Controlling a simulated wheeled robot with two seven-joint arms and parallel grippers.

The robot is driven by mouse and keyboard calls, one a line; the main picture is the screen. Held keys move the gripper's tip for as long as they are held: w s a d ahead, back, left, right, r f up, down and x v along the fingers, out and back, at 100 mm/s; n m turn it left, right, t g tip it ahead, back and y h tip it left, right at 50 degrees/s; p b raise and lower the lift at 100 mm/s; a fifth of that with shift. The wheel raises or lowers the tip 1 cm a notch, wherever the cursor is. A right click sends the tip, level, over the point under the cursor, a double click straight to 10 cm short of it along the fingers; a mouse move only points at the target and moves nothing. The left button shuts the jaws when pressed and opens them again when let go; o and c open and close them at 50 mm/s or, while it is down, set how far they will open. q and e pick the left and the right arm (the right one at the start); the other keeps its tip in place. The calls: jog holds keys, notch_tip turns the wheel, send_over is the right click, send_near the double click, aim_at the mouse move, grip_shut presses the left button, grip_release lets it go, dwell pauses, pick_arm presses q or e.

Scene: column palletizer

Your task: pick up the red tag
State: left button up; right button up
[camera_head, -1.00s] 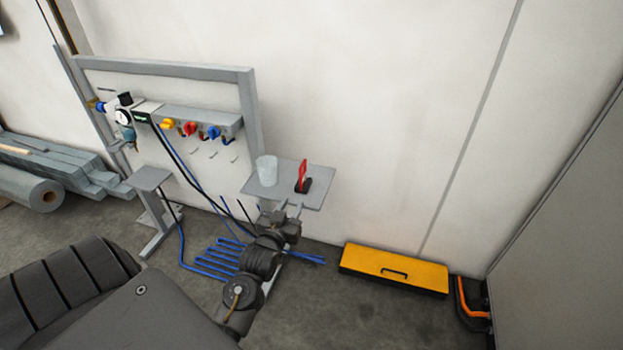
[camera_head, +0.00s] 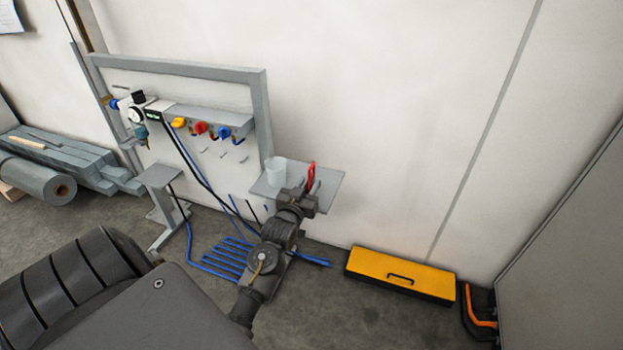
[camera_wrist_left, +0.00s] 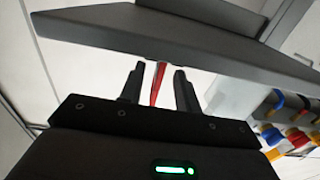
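The red tag (camera_head: 311,176) stands upright on a small grey shelf (camera_head: 331,184) against the wall, right of a translucent cup (camera_head: 275,170). My left gripper (camera_head: 306,190) is at the shelf's front side, close to the tag, and hides the tag's lower part. In the left wrist view the gripper (camera_wrist_left: 156,85) is open, with a finger on each side of the narrow red tag (camera_wrist_left: 157,84) and visible gaps between. The shelf (camera_wrist_left: 180,38) crosses above the fingers there. My right gripper is not in view.
A panel rail carries yellow, red and blue valves (camera_head: 200,128) left of the shelf. Blue hoses (camera_head: 222,258) lie on the floor. A yellow case (camera_head: 400,275) stands by the wall. A small grey stand (camera_head: 158,178) is at left. The wall area right of the shelf is clear.

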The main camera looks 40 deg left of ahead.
aim_at(311, 168)
pick_arm(q)
jog(key=shift+x, duration=1.6)
grip_shut()
jog(key=shift+r, duration=0.15)
jog(key=shift+r, duration=0.35)
notch_tip(311, 168, up, 2)
jog(key=shift+r, duration=0.15)
jog(key=s+d+r, duration=0.1)
jog(key=s+r, duration=0.8)
jog(key=s, duration=0.5)
jog(key=shift+r+p, duration=0.35)
jog(key=shift+p, duration=0.1)
